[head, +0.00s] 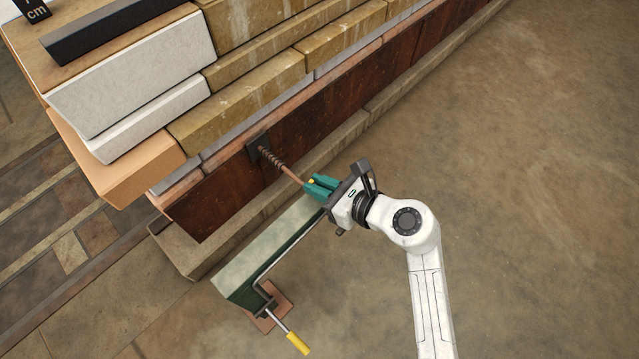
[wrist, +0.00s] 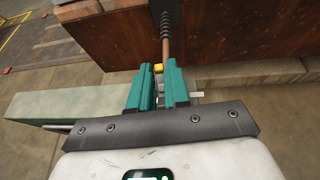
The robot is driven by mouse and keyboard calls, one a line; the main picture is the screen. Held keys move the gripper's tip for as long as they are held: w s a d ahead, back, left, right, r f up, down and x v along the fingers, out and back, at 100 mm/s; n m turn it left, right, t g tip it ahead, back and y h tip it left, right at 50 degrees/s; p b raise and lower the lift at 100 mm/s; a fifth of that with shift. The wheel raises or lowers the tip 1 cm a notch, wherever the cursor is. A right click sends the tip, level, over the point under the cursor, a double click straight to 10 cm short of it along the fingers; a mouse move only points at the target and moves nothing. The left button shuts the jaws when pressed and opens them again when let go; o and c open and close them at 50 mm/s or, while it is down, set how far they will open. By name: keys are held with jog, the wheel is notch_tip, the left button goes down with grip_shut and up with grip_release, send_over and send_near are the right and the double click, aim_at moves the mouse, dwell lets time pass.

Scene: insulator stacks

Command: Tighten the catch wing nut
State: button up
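A small yellow piece (wrist: 158,68), which may be the catch wing nut, sits at the fingertips of my gripper (wrist: 159,80). It also shows as a yellow speck between the teal fingers in the head view (head: 311,181). A copper-coloured rod with a spring (head: 275,161) runs from a dark plate (head: 256,147) on the rust-brown panel to the fingertips. Its near end is hidden by the fingers. My gripper (head: 313,186) points at the panel. Its fingers stand a narrow gap apart; I cannot tell whether they touch the yellow piece.
A long pale-green-topped bench or beam (head: 262,254) lies just below my gripper. A thin metal rod with a yellow handle (head: 298,343) runs along it. Stacked stone blocks (head: 238,98) rise above the rust-brown panel (head: 225,198). The floor (head: 530,200) to the right is clear.

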grip_shut()
